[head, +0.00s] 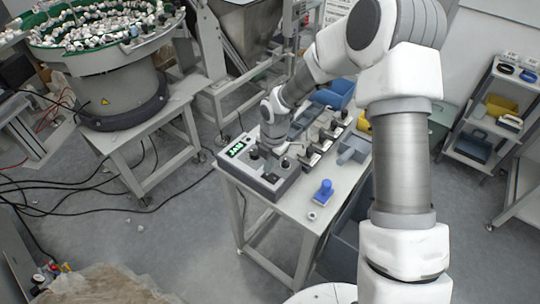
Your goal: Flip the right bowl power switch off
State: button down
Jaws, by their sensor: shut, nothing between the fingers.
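A grey control box (272,186) with a lit green display (236,149) sits on the left end of a white bench (320,200). Several small dark knobs or buttons show on its top, too small to tell which is the right bowl power switch. My arm reaches over from the right. My gripper (281,148) is low over the back part of the box, small and partly hidden by my wrist. It is shut and holds nothing. I cannot tell whether its tips touch the box or a switch.
A bowl feeder (105,65) full of small white parts stands at the back left. Black fixtures (318,147) line the bench right of the box. A blue part (323,192) stands near the front edge, beside a small white ring (311,216). A shelf (487,120) stands at right.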

jog(key=shift+f, duration=0.65)
jog(key=shift+a+f, duration=0.1)
jog(key=shift+f, duration=0.2)
jog(key=shift+r, duration=0.1)
jog(key=shift+s+d+r, duration=0.1)
jog(key=shift+s+d, duration=0.35)
jog(key=shift+d, duration=0.25)
jog(key=shift+a+r, duration=0.1)
jog(key=shift+r, duration=0.05)
